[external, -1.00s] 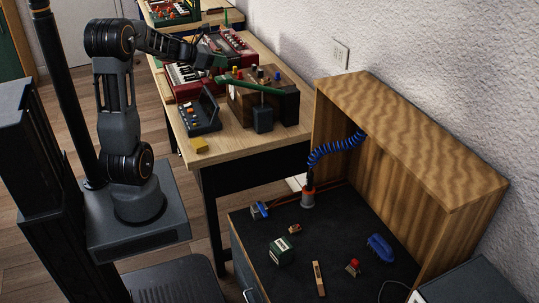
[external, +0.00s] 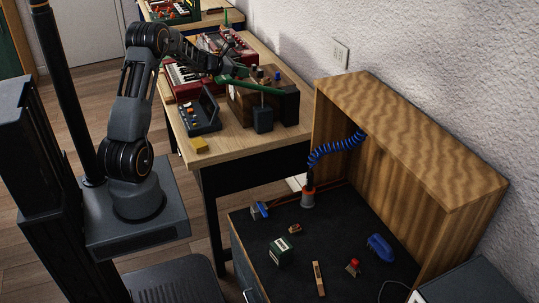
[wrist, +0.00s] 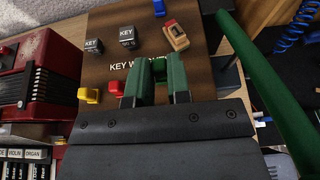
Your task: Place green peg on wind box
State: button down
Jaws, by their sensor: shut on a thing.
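The brown wind box (external: 242,99) stands on the wooden bench in the external view; its lettered top (wrist: 107,71) fills the middle of the wrist view. My gripper (wrist: 160,72) has dark green fingers and is shut on the small green peg (wrist: 159,67), which is mostly hidden between them. My gripper (external: 239,71) is over the wind box in the external view. I cannot tell whether the peg touches the top. A yellow peg (wrist: 88,95) and a red peg (wrist: 116,88) are on the box, left of my fingers in the wrist view.
Two KEY blocks (wrist: 127,37), a red-and-tan piece (wrist: 175,35) and a blue piece (wrist: 159,7) are on the box. A long green bar (wrist: 262,75) runs along its right side. A red accordion (wrist: 35,80) lies left. A dark open case (external: 200,113) stands nearby.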

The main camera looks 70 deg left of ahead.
jog(key=shift+w+f, duration=0.1)
jog(key=shift+f, duration=1.55)
jog(key=shift+f, duration=0.1)
jog(key=c, duration=1.1)
grip_release()
jog(key=b+v, duration=0.1)
jog(key=v, duration=1.1)
